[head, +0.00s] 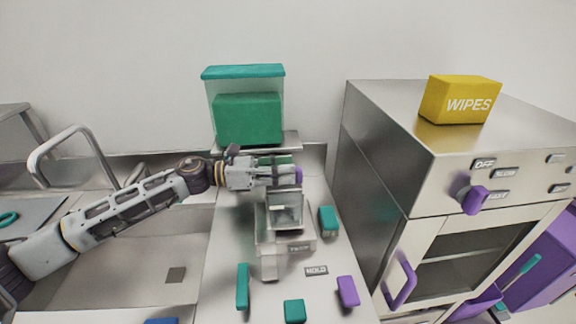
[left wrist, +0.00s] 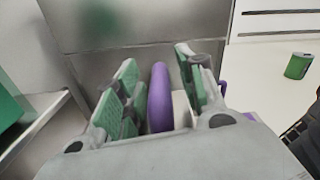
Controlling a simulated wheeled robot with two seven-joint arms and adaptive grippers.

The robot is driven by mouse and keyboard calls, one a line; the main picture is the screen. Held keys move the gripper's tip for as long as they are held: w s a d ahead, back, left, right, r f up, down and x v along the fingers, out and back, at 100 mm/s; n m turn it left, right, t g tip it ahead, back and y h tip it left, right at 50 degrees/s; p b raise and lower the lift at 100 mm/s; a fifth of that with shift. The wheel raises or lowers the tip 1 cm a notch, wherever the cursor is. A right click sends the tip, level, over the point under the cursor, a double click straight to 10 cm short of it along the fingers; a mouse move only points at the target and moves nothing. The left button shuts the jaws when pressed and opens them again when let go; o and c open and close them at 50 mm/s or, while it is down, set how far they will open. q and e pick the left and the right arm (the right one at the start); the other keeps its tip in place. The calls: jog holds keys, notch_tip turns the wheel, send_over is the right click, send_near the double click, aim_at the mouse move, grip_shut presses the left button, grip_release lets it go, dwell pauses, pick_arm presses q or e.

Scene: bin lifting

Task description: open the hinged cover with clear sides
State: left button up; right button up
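A clear-sided cover with a teal top (head: 243,71) stands on a shelf against the back wall, over a green block (head: 248,118). It looks closed. My left gripper (head: 285,172) is in front of and below it, above a small metal device (head: 286,212). In the left wrist view, my left gripper's green-padded fingers (left wrist: 160,90) are open on either side of an upright purple handle (left wrist: 160,98), with gaps beside it. A bit of this purple also shows at the fingertips in the head view (head: 299,175). What the handle joins is hidden. My right gripper is not in view.
A metal cabinet (head: 365,145) stands close on the right, with a yellow wipes box (head: 458,101) on top. Teal and purple blocks (head: 242,287) (head: 348,291) lie on the counter in front. A sink with a tap (head: 75,140) is at left.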

pick_arm(q)
jog(key=shift+w+d, duration=0.1)
jog(key=shift+d, duration=0.45)
grip_shut()
